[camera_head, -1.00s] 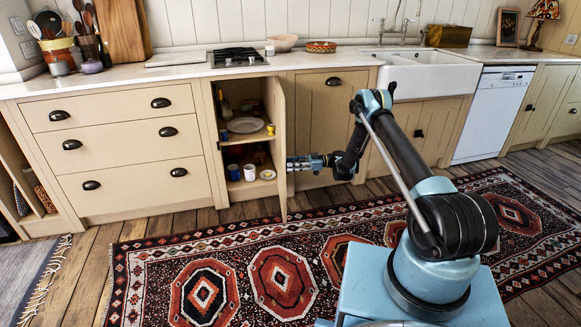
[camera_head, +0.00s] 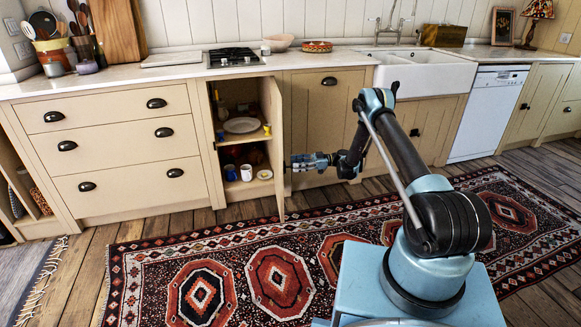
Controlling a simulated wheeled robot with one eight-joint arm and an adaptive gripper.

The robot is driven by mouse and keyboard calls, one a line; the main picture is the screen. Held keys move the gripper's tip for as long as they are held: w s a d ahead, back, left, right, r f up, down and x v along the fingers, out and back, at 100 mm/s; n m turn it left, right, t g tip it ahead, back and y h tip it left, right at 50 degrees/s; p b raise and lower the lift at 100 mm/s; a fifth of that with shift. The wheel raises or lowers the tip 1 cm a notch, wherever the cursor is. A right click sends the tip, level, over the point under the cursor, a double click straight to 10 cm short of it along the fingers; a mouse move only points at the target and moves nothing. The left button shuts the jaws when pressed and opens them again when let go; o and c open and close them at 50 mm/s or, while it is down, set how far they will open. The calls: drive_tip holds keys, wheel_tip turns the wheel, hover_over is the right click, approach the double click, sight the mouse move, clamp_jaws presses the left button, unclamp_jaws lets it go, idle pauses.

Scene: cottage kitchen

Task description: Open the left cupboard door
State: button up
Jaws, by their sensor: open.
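The left cupboard door (camera_head: 274,150) stands wide open, swung out toward me and seen nearly edge-on. It is hinged on the right side of its opening. Inside the cupboard (camera_head: 240,140) are a plate (camera_head: 241,125), a white mug (camera_head: 246,172), a blue mug (camera_head: 230,172) and small yellow items. My gripper (camera_head: 293,163) is at the right of the door, low down, pointing left with its tips at or behind the door's right face.
Drawers (camera_head: 120,150) with dark cup handles stand on the left. A patterned rug (camera_head: 340,255) covers the floor in front. The sink (camera_head: 425,70) and a white dishwasher (camera_head: 487,115) are further right.

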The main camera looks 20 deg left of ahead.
drive_tip(key=v, duration=0.8)
